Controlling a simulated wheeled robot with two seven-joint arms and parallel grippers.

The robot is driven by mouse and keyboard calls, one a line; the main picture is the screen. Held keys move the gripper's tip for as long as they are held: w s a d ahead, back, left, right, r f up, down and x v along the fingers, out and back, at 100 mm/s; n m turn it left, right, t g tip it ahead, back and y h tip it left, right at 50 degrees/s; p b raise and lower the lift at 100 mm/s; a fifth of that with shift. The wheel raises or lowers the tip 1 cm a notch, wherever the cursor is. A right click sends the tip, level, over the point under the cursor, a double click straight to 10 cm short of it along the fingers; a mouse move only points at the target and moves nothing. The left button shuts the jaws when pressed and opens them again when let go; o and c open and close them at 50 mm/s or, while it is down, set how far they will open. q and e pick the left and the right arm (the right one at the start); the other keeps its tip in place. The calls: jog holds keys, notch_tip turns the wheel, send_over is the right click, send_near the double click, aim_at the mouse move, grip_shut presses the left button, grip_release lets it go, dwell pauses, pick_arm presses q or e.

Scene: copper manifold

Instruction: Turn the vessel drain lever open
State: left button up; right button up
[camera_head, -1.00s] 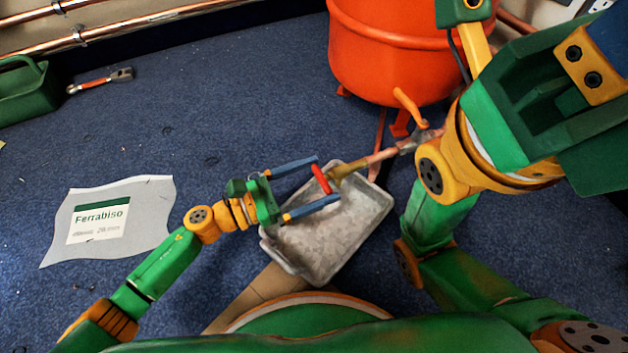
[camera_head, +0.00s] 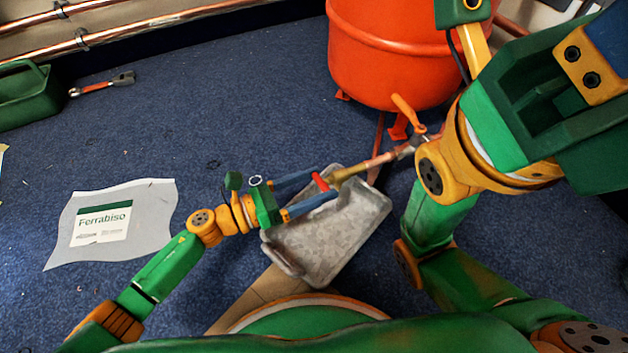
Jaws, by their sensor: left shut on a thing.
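The orange vessel (camera_head: 385,50) stands at the top centre. A copper drain pipe (camera_head: 378,161) runs from under it, down and left, to a brass end fitting (camera_head: 348,174). A short red lever (camera_head: 320,181) sits at the tip of this fitting. My left gripper (camera_head: 327,184) has its two blue fingers on either side of the red lever, shut on it. An orange handle (camera_head: 404,106) sticks up near the vessel's foot, apart from my left gripper. My right arm crosses the right side; its gripper does not show.
A grey metal tray (camera_head: 345,235) lies on the blue floor under the fitting. A Ferrabiso sheet (camera_head: 150,230) lies at left. Copper pipes (camera_head: 130,28) run along the back wall.

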pick_arm(q)
jog(key=n+p, duration=0.1)
jog(key=n, duration=0.3)
jog(key=shift+r+n+p, duration=0.1)
jog(key=shift+n+p, duration=0.2)
jog(key=shift+n, duration=0.1)
jog(key=n+p, duration=0.1)
jog(key=n, duration=0.2)
jog(key=shift+n, duration=0.3)
jog(key=n+p, duration=0.1)
jog(key=n, duration=0.3)
jog(key=shift+n, duration=0.4)
jog(key=shift+n+p, duration=0.35)
jog(key=shift+n, duration=0.05)
jog(key=o, duration=1.1)
jog(key=shift+a, duration=0.1)
